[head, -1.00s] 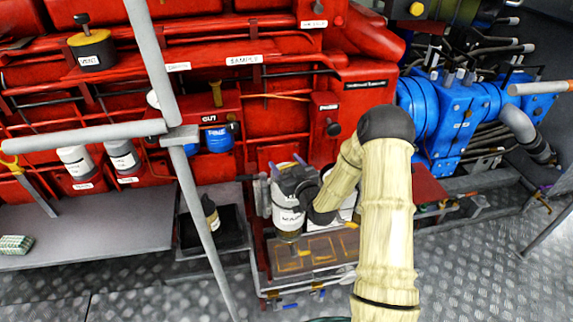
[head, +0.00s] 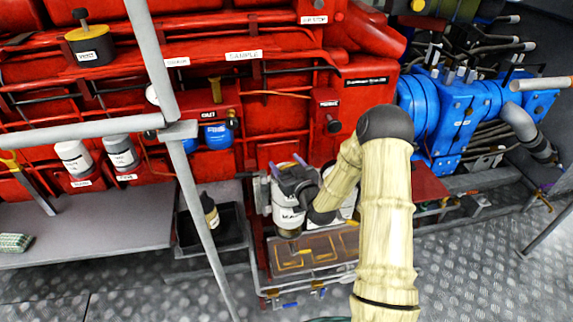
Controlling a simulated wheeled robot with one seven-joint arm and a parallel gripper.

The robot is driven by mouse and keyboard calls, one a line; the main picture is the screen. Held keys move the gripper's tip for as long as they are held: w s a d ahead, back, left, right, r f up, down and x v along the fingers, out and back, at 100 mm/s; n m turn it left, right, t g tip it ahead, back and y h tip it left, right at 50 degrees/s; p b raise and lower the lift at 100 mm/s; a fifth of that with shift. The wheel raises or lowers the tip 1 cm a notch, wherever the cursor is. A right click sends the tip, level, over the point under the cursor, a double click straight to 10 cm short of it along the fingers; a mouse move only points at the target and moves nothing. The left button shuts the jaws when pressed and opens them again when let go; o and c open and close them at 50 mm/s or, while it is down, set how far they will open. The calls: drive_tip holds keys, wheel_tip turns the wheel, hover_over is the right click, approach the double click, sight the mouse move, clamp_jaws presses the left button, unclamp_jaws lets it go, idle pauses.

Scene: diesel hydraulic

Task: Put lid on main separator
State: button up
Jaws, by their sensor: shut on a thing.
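The main separator (head: 288,216) is a white canister with a dark-lettered label and a clear lower bowl, upright on the front of the red engine in the head view. My gripper (head: 287,164), dark with purple-blue fingertips, is directly over its top, reaching in from the right. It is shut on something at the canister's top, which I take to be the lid. The gripper hides the lid and the canister's rim, so I cannot tell whether the lid touches or sits level.
A second white canister (head: 348,208) stands just right, partly behind my arm. A clear-covered tray (head: 318,252) lies below. A black tray (head: 232,238) with a dark bottle (head: 210,212) is to the left. A grey railing post (head: 200,220) crosses in front. Grey shelf (head: 110,222) space is free.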

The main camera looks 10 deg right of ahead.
drive_tip(key=shift+f, duration=0.1)
drive_tip(key=o, duration=1.6)
drive_tip(key=p+v, duration=0.4)
drive_tip(key=v, duration=1.3)
drive_tip(key=shift+s+d, duration=0.1)
drive_tip(key=shift+s, duration=0.1)
